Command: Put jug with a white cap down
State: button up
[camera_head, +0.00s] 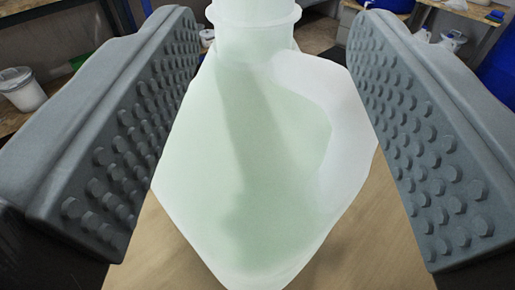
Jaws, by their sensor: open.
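A translucent, pale green-white jug (250,150) stands upright in the middle of the view, with one corner of its body toward me. Its neck (255,22) runs to the top edge of the picture, so its cap is out of view. The jug's base is on a wooden surface (345,250). My gripper (268,100) is open, with one grey studded finger on each side of the jug. The edges of the jug come close to both fingers; I cannot tell whether they touch.
A white bucket (22,90) stands on a wooden shelf at the far left. Blue containers (392,5) and a small white tub (452,40) are at the back right. A dark floor (318,33) shows behind the jug. Bare wooden surface lies in front of it.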

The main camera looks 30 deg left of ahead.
aim_at(265, 13)
jog(key=shift+x, duration=3)
jog(key=shift+s+a+r, duration=0.1)
jog(key=shift+a, duration=0.05)
grip_shut()
